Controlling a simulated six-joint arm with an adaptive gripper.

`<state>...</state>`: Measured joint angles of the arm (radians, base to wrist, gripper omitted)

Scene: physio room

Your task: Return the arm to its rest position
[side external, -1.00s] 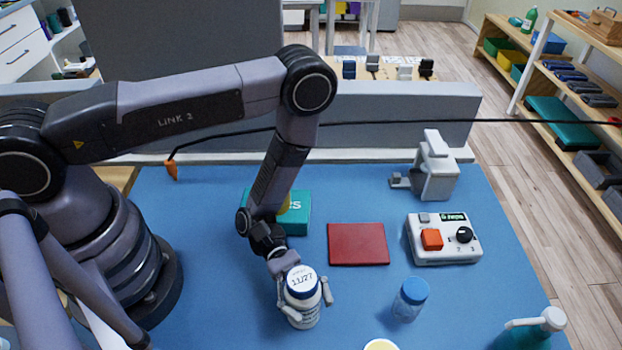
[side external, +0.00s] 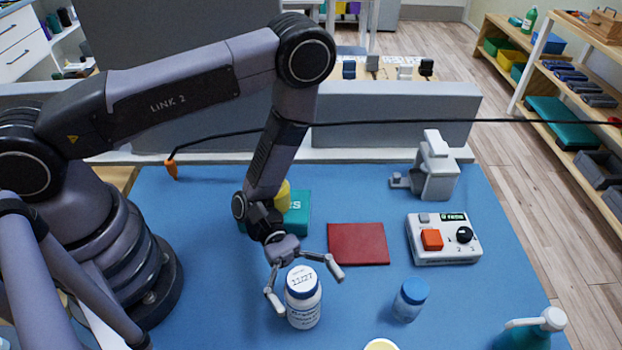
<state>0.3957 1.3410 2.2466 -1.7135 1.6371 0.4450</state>
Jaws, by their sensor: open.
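My gripper (side external: 306,286) is open and empty, above and just behind a white bottle (side external: 304,312). The bottle stands upright on the blue table top (side external: 370,300), with a blue-edged lid marked 11/27. The fingers are spread to either side of the bottle's top; whether either touches it cannot be told. My arm reaches over from the left, with its elbow high.
A red pad (side external: 358,244), a control box (side external: 443,239), a small blue-capped jar (side external: 410,299) and a grey device (side external: 435,168) stand to the right. A teal box (side external: 297,212) and yellow item (side external: 283,194) are behind my wrist. A black cable crosses behind.

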